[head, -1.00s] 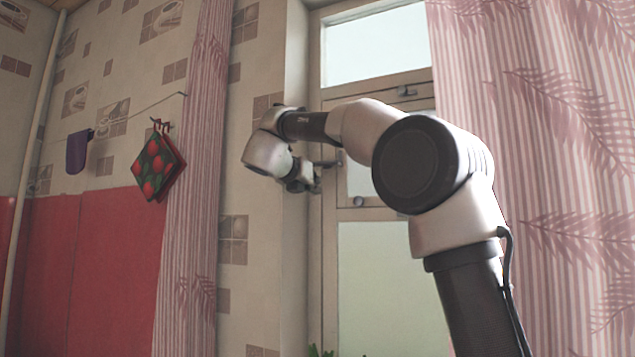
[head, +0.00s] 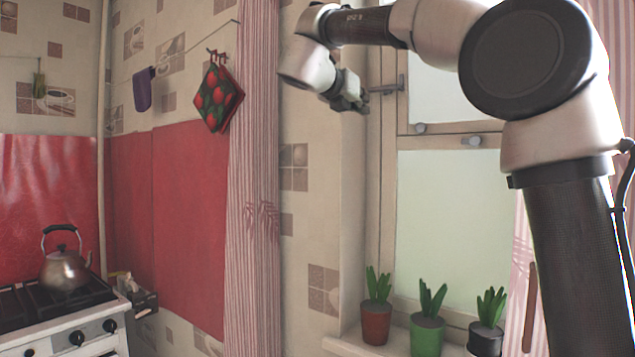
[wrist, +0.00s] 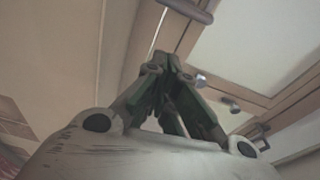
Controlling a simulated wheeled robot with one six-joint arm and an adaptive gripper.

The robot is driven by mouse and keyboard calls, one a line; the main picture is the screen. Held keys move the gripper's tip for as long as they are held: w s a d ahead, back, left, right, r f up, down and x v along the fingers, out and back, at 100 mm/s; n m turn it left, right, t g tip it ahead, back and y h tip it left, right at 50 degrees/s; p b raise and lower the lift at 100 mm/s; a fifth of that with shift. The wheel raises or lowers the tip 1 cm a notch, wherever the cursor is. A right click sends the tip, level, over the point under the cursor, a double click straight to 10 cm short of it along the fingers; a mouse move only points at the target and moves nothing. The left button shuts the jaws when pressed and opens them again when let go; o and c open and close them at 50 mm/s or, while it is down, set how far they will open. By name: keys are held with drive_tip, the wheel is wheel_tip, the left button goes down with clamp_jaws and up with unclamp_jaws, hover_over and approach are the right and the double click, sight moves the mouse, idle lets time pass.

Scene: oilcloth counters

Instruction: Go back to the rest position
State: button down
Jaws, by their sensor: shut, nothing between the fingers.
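My gripper (head: 358,101) hangs at the end of my raised arm, in front of the window frame in the head view. It is small there and partly turned away. In the wrist view my gripper (wrist: 165,68) has its fingers drawn together, with nothing between them. The window frame and its handles show behind it, and it appears to touch nothing.
A window sill (head: 360,341) holds potted plants, one in a red pot (head: 376,324) and one in a green pot (head: 427,338). A kettle (head: 65,270) stands on the stove (head: 60,318) at lower left. Potholders (head: 217,98) hang on the wall. A striped curtain (head: 254,180) hangs left of the window.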

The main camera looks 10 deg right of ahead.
drive_tip(key=s+d+r+n+t+y, duration=0.1)
drive_tip(key=d+r+n+t+y, duration=0.3)
drive_tip(key=n+t, duration=0.85)
drive_tip(key=s+f+n+g+y, duration=0.6)
drive_tip(key=s+f+n, duration=0.2)
drive_tip(key=f+n, duration=0.5)
drive_tip(key=s+f+n+g+y, duration=0.55)
drive_tip(key=s+f+n, duration=0.25)
drive_tip(key=f+n, duration=0.6)
drive_tip(key=s+d+f+n+g+h, duration=0.2)
drive_tip(key=s+d+f+g, duration=0.2)
drive_tip(key=s+f, duration=0.4)
drive_tip(key=s+d+f+n+g+h, duration=0.1)
drive_tip(key=s+d+f+g, duration=0.3)
drive_tip(key=s+f, duration=0.5)
drive_tip(key=shift+s+f+n+h, duration=0.25)
drive_tip(key=shift+s+n+h, duration=0.1)
drive_tip(key=shift+s+n, duration=0.5)
drive_tip(key=shift+w, duration=0.1)
